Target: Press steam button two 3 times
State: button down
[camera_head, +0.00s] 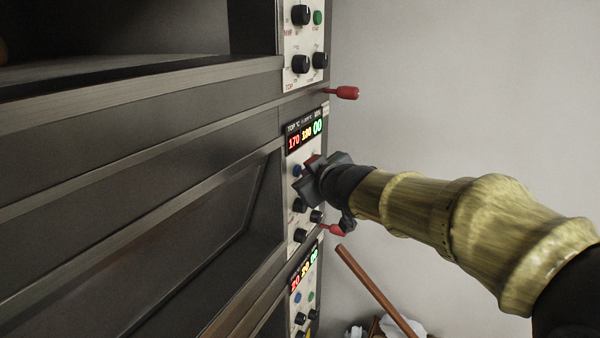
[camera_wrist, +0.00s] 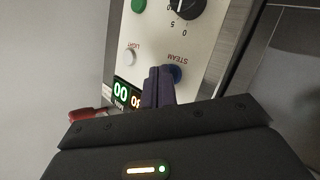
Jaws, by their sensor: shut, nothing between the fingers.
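The middle oven deck's control panel (camera_head: 302,145) has a lit display reading 170, 180 and 00. Its blue steam button (camera_head: 297,170) shows just left of my gripper (camera_head: 308,174). In the wrist view the panel appears upside down, with the blue button (camera_wrist: 175,73) beside the printed word STEAM. My gripper's dark fingers (camera_wrist: 158,78) are shut and empty. Their tips are very close to the blue button and overlap its edge in the wrist view. I cannot tell whether they touch it. My gripper hides part of the panel in the head view.
A white LIGHT button (camera_wrist: 130,57), a green button (camera_wrist: 139,5) and a black knob (camera_wrist: 187,6) are close by. Red handles (camera_head: 345,93) stick out at the panel's right. Another panel (camera_head: 304,285) sits below. The pale wall side is open.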

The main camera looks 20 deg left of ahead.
jog(key=shift+a, duration=0.2)
dwell(0.6)
jog(key=shift+s+d+p, duration=0.1)
jog(key=shift+d+p, duration=0.3)
jog(key=shift+d, duration=0.45)
jog(key=d+p, duration=0.3)
jog(key=d, duration=0.2)
jog(key=shift+s, duration=0.2)
jog(key=shift+f, duration=0.15)
dwell(2.2)
